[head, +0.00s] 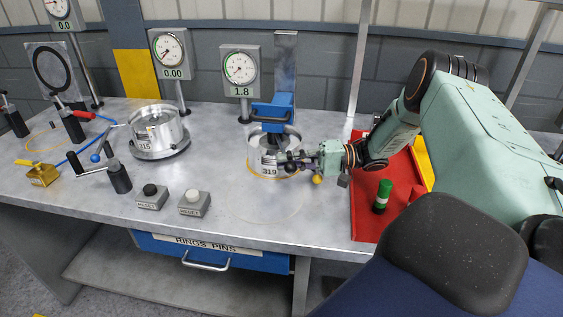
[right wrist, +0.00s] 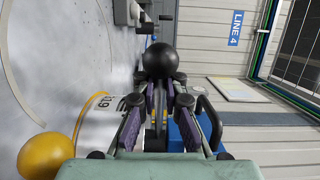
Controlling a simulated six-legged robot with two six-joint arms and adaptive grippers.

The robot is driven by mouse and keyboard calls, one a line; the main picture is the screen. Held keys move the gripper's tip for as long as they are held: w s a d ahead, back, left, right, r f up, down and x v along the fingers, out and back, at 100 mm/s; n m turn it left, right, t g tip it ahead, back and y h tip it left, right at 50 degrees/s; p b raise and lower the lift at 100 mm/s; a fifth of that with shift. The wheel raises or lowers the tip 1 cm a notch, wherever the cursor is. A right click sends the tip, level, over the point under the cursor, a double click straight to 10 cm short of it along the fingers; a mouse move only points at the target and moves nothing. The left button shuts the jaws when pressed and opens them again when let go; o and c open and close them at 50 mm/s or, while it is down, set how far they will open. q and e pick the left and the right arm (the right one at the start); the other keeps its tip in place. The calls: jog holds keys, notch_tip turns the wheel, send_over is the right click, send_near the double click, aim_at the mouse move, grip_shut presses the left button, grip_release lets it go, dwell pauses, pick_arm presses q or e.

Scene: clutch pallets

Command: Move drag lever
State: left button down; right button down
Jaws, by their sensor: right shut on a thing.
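The clutch unit marked 319 (head: 269,171) stands on the bench under a blue press head (head: 273,108). My right gripper (head: 288,161) reaches in from the right at its front right side. In the right wrist view my right gripper (right wrist: 160,108) has its purple-padded fingers closed around a grey lever with a black ball knob (right wrist: 160,60). The knob sticks out beyond the fingertips. A yellow ball (head: 317,179) sits just right of the unit; it also shows in the right wrist view (right wrist: 45,154). The lever's base is hidden by the fingers. My left gripper is out of view.
A gauge reading 1.8 (head: 240,72) stands behind left of the unit. Another clutch unit, 315 (head: 158,143), stands to the left. A red mat (head: 365,222) with a green cylinder (head: 382,196) lies to the right.

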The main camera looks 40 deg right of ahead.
jog(key=shift+s+d+f+g, duration=0.1)
jog(key=shift+s+d+g, duration=0.1)
jog(key=shift+d+g, duration=0.1)
jog(key=shift+d, duration=0.1)
jog(key=c, duration=1.4)
grip_release()
jog(key=shift+n, duration=0.3)
jog(key=v, duration=1.2)
jog(key=shift+d+f, duration=0.1)
jog(key=shift+w, duration=0.1)
